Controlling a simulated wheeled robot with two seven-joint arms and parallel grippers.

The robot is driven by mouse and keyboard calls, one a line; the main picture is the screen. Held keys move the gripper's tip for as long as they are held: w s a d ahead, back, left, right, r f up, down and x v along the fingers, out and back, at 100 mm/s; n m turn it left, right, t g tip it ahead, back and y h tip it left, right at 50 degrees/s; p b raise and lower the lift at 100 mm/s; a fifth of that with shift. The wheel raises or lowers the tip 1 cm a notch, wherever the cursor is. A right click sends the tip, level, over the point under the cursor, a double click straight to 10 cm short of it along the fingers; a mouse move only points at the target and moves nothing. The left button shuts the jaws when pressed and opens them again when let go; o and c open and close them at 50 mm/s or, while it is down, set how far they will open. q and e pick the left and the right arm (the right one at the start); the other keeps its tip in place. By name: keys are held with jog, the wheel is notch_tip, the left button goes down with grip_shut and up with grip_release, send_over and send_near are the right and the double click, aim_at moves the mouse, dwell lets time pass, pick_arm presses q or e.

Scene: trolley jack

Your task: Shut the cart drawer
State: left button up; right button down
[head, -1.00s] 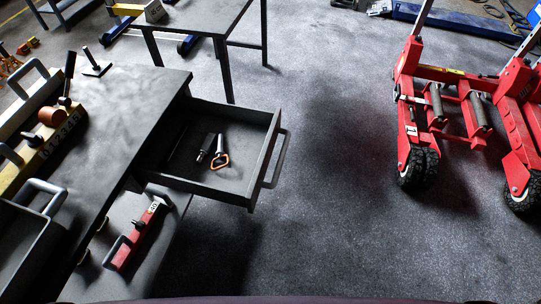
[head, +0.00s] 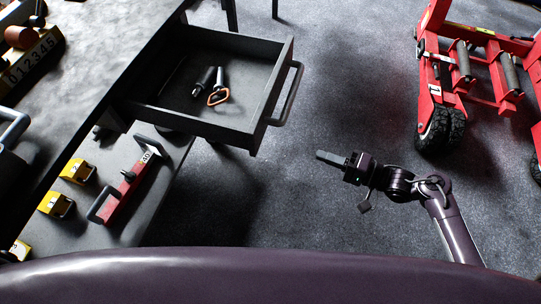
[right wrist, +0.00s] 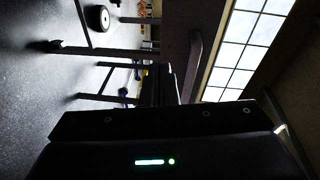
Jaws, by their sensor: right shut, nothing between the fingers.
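The dark grey cart drawer (head: 172,118) is pulled out from the right side of the cart (head: 95,50) in the head view. Its bar handle (head: 291,95) is on the drawer's right end, facing open floor. Two dark-handled tools (head: 206,80), one with an orange loop, lie inside. My right gripper (head: 322,156) is shut and empty, to the right of and nearer than the handle, apart from it. It points left in the head view. The right wrist view is dark, and I cannot make out the handle there for sure. My left gripper is not in view.
A red tool (head: 130,185) and yellow numbered blocks (head: 78,171) lie on the cart's lower shelf. A red wheeled machine (head: 436,105) stands at the right. The floor (head: 345,90) between the drawer and that machine is clear.

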aim_at(258, 140)
notch_tip(258, 140, up, 4)
jog(key=s+a+g+y, duration=0.2)
jog(key=g, duration=0.1)
jog(key=x, duration=1.3)
jog(key=shift+w+b, duration=0.15)
jog(key=shift+b, duration=0.15)
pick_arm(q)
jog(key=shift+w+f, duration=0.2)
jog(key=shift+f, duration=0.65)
